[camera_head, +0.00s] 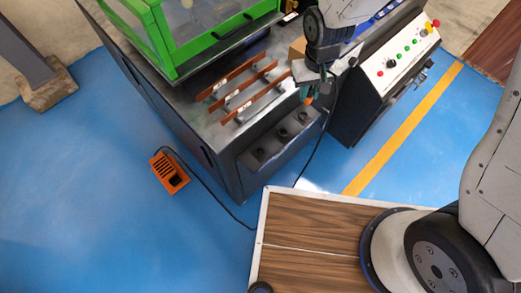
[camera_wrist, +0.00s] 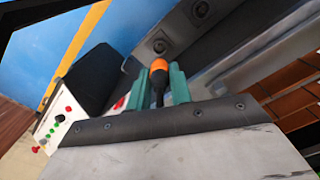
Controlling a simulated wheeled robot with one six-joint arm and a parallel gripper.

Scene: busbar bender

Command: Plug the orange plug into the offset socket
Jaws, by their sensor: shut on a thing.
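The orange plug (camera_wrist: 158,68) is held between the teal fingers of my gripper (camera_wrist: 154,88), its orange end pointing away from the wrist. In the head view my gripper (camera_head: 308,92) hangs beside the machine's top edge, near the right end of the socket row, and the plug (camera_head: 309,101) shows as a small orange spot. Dark sockets (camera_head: 282,133) sit in a row on the machine's front. In the wrist view one socket (camera_wrist: 160,45) is just beyond the plug's tip, and another (camera_wrist: 201,11) is farther up. The plug appears apart from the sockets. I cannot tell which socket is offset.
Copper-coloured bars (camera_head: 240,80) lie on the machine's top by a green-framed guard (camera_head: 205,40). A control panel (camera_head: 395,60) stands right of the gripper. A black cable runs across the blue floor near an orange box (camera_head: 169,173).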

